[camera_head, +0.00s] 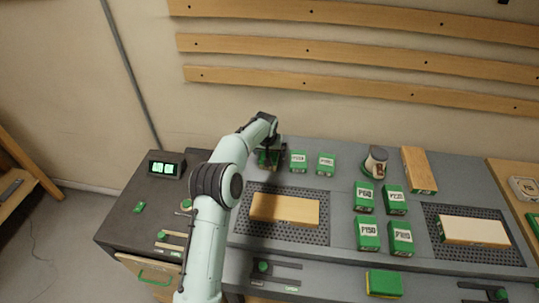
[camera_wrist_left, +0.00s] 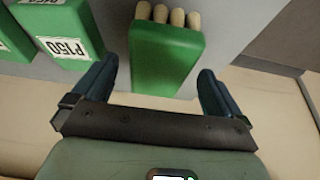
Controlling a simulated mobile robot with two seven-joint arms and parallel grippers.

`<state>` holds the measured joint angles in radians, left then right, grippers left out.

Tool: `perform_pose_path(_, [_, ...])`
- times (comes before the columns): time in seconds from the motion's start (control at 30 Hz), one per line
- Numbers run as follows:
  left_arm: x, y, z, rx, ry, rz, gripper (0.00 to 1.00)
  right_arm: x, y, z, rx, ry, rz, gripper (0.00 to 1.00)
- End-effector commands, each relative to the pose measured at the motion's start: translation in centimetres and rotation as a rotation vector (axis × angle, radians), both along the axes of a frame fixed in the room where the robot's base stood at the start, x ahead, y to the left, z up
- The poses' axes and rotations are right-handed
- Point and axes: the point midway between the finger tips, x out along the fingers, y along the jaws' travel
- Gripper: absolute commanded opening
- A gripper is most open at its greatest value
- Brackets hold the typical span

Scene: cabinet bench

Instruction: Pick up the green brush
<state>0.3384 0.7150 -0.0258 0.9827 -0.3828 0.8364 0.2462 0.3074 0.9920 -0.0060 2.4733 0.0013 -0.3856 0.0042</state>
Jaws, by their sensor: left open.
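A green block with a row of several tan rounded pegs or tufts (camera_wrist_left: 167,55) shows in the left wrist view; it looks like the green brush, but I cannot be sure. My left gripper (camera_wrist_left: 158,70) is open, with one finger to each side of this block's near end and gaps between. In the head view my left gripper (camera_head: 268,148) is at the back left of the bench, over a dark green thing (camera_head: 268,160) that it mostly hides. My right gripper is not in view.
Green labelled blocks (camera_head: 298,161) stand just right of the gripper, and one marked P150 (camera_wrist_left: 72,42) is close in the wrist view. Wooden boards (camera_head: 285,209) lie on perforated mats. The wall is close behind.

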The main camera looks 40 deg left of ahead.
Motion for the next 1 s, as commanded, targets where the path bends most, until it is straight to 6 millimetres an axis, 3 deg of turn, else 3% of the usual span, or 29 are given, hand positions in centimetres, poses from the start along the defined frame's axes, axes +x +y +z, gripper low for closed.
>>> perform_pose_path(0.2, [0.9, 0.4, -1.7, -0.001, -0.004, 0.000, 1.00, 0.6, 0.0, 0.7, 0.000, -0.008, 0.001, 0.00])
perform_pose_path(1.0, [0.8, 0.4, -2.4, 0.000, -0.002, 0.000, 1.00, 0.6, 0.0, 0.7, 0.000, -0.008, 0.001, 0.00])
